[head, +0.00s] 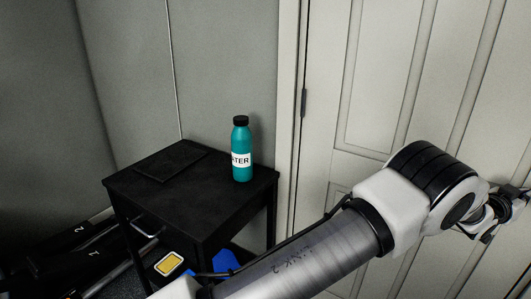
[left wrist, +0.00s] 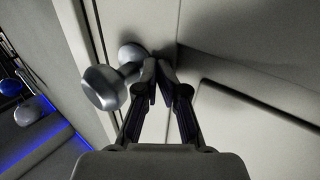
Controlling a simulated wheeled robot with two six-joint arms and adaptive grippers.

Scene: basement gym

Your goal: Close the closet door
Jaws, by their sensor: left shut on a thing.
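The pale panelled closet door (head: 421,85) fills the right of the head view, with a dark hinge (head: 303,102) along its left side. Its far edge is outside that view. My left arm reaches across to the right, and my left gripper (head: 492,222) is small and partly hidden there. In the left wrist view, a round metal knob (left wrist: 101,88) stands out from the door just left of the fingers. My left gripper (left wrist: 163,72) is shut at the door face (left wrist: 245,110), close beside the knob's base. Its exact grip point is unclear. My right gripper is not in view.
A small black table (head: 190,205) stands left of the door, bearing a teal water bottle (head: 241,150) and a flat dark item. Blue and yellow items lie underneath. A grey wall (head: 210,60) is behind. The left wrist view shows a blue light strip (left wrist: 68,122).

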